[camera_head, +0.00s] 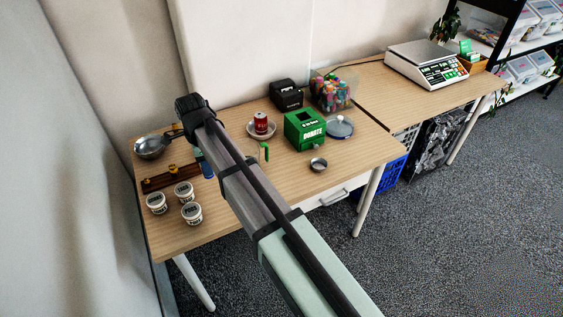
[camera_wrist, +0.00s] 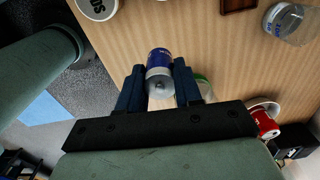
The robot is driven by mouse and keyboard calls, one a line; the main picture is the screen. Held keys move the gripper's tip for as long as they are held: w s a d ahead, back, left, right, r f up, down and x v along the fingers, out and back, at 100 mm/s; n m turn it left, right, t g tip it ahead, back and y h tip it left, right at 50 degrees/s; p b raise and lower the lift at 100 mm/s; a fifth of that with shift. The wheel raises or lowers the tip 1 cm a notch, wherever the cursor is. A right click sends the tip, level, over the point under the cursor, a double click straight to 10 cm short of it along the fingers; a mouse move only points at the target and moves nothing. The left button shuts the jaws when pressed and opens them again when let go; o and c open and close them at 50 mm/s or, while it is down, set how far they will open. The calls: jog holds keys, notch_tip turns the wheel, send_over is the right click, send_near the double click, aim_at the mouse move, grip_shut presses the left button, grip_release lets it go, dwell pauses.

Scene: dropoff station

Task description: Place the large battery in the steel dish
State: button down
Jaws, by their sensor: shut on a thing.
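The large battery (camera_wrist: 158,66), blue with a silver end, is between the two dark fingers of my gripper (camera_wrist: 159,88) in the wrist view. My gripper is shut on it, with the wooden table behind. The steel dish (camera_head: 318,165), small, round and grey, sits near the table's front edge in the head view, in front of the green donation box. It looks empty. I cannot make it out in the wrist view.
A red can (camera_head: 261,121) stands on a white plate, near the green donation box (camera_head: 305,131) and a blue lidded dish (camera_head: 340,127). A clear jar (camera_wrist: 286,22) shows in the wrist view.

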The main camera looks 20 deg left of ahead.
notch_tip(320, 180, up, 6)
jog(key=w+d, duration=1.3)
jog(key=d, duration=0.1)
jog(key=m, duration=0.1)
send_over(319, 167)
jog(key=shift+f, duration=7.7)
jog(key=shift+f, duration=0.1)
jog(key=c, duration=0.8)
grip_release()
jog(key=shift+o, duration=0.2)
